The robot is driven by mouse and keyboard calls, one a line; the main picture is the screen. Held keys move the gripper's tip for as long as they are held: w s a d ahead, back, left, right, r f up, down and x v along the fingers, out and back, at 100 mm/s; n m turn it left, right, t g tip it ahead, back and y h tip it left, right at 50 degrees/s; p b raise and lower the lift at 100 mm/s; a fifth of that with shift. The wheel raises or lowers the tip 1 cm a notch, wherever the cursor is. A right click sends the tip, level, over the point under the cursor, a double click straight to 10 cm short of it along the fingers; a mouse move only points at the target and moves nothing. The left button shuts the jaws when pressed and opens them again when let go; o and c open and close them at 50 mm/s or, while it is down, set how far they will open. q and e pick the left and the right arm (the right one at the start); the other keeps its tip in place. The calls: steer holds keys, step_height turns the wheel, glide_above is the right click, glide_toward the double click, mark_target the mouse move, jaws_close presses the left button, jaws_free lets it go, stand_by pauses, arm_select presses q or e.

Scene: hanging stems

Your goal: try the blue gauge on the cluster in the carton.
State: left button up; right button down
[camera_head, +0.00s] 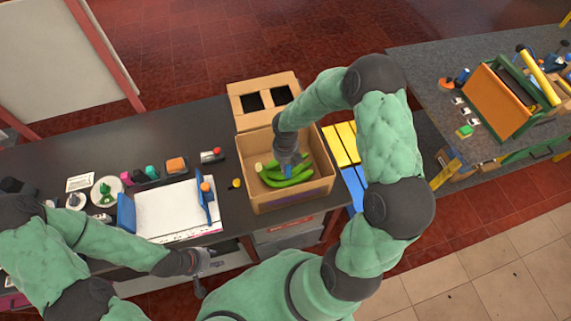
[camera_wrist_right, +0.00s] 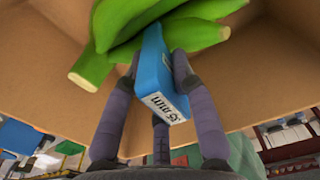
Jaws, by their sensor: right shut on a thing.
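The carton (camera_head: 262,202) is an open cardboard box at the table's edge. A green banana cluster (camera_head: 283,178) lies inside it and also shows in the right wrist view (camera_wrist_right: 128,22). My right gripper (camera_head: 288,163) reaches down into the carton and is shut on the blue gauge (camera_wrist_right: 153,68), whose white label has "mm" on it. The gauge's far end is against or just in front of the green fruit; I cannot tell if it fits around one. My left gripper (camera_head: 200,268) hangs low at the table's front edge, away from the carton; its jaw opening is unclear.
A white sheet (camera_head: 165,210) lies between two blue pieces on the dark table. Several small coloured items and a white disc (camera_head: 106,191) stand left of it. Yellow panels (camera_head: 342,143) are right of the carton. A grey bench (camera_head: 440,75) with an orange-sided rack (camera_head: 497,100) stands far right.

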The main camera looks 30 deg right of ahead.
steer(key=shift+f, duration=0.15)
steer(key=shift+r+p, duration=0.2)
steer(key=shift+p, duration=0.1)
stand_by(0.6)
steer(key=shift+f, duration=0.2)
stand_by(0.5)
stand_by(0.5)
steer(key=shift+r, duration=0.2)
steer(key=shift+r+p, duration=3.9)
steer(key=shift+r, duration=0.2)
